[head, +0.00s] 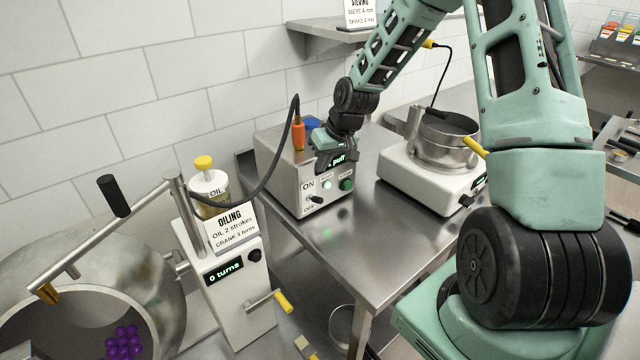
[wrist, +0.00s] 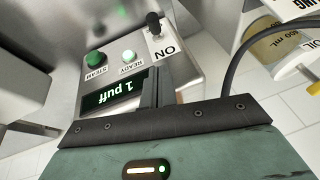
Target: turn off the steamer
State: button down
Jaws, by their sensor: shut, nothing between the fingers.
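The steamer is a steel box (head: 277,168) on the metal table, with an orange plug and a dark hose on top. Its front has a black lever switch (head: 316,199) between ON and OFF labels, a lit ready lamp and a green steam button (head: 346,185). The wrist view shows the switch (wrist: 154,24), steam button (wrist: 96,60) and a display (wrist: 112,100) reading "1 puff", all upside down. I cannot tell surely which way the lever is set. My gripper (head: 337,166) is shut and empty in front of the panel's upper part; its fingers (wrist: 150,88) appear apart from the switch.
A white sieve machine (head: 432,178) with a steel pan stands right on the table. An oiling stand (head: 235,290) with a crank and oil bottle (head: 208,188) is at the left, beside a steel drum (head: 150,270). A wall shelf (head: 325,28) hangs behind. The table front is clear.

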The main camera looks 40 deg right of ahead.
aim_at(316, 200)
jog(key=f+p, duration=0.1)
jog(key=f, duration=0.2)
jog(key=a+f+p, duration=0.1)
jog(key=f, duration=0.2)
jog(key=shift+a, duration=0.1)
jog(key=shift+s+f+p, duration=0.25)
jog(key=shift+f+p, duration=0.05)
jog(key=shift+f, duration=0.15)
jog(key=shift+f+b, duration=0.1)
jog(key=shift+b, duration=0.2)
